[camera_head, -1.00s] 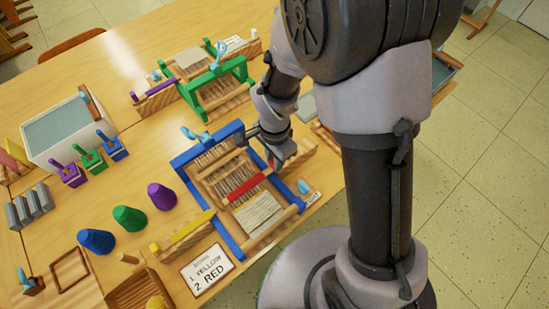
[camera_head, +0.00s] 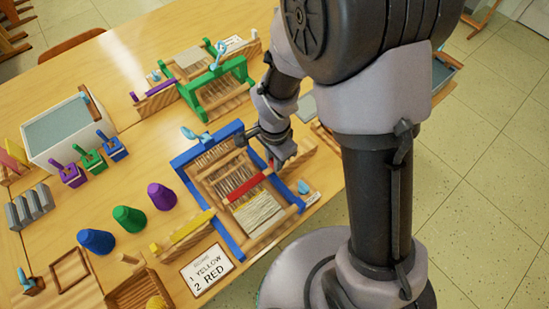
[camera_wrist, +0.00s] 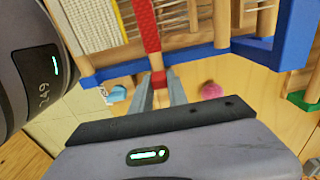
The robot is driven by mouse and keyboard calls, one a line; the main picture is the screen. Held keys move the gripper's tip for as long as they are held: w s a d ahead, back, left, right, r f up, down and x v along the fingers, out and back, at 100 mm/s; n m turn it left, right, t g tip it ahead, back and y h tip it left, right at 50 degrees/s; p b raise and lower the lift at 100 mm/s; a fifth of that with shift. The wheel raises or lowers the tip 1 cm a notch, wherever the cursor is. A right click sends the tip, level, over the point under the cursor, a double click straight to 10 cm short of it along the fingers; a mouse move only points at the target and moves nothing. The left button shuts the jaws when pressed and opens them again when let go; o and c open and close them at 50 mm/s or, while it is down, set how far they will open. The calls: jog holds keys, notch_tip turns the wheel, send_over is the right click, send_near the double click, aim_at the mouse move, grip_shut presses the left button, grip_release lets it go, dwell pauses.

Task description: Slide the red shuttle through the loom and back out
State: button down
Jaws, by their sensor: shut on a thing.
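The red shuttle (camera_head: 247,187) lies across the blue-framed loom (camera_head: 226,236), among the warp threads near the woven cloth (camera_head: 258,214). My gripper (camera_head: 271,163) is at the loom's right side, shut on the shuttle's end. In the wrist view, the gripper (camera_wrist: 160,84) pinches the red shuttle (camera_wrist: 148,28) just outside the blue side rail, and the shuttle runs on into the loom. The yellow shuttle (camera_head: 187,229) rests on a wooden holder left of the loom. A card (camera_head: 207,269) reads "1 YELLOW, 2 RED".
A green loom (camera_head: 216,71) with a purple shuttle (camera_head: 158,90) stands behind. Blue, green and purple cones (camera_head: 129,218) stand at the left, near a white bin (camera_head: 66,135). Wooden blocks flank the loom's right side close to my gripper.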

dwell(0.4)
jog(key=w+d, duration=0.2)
jog(key=d, duration=0.2)
jog(key=w+d+p, duration=0.1)
jog(key=w+d, duration=0.5)
jog(key=d, duration=0.1)
jog(key=shift+d, duration=0.3)
jog(key=c, duration=1.3)
grip_release()
jog(key=shift+d, duration=0.2)
jog(key=shift+a, duration=0.1)
notch_tip(320, 180, up, 17)
jog(key=p, duration=0.6)
jog(key=shift+r+p, duration=0.2)
jog(key=shift+p, duration=0.2)
jog(key=shift+r, duration=0.1)
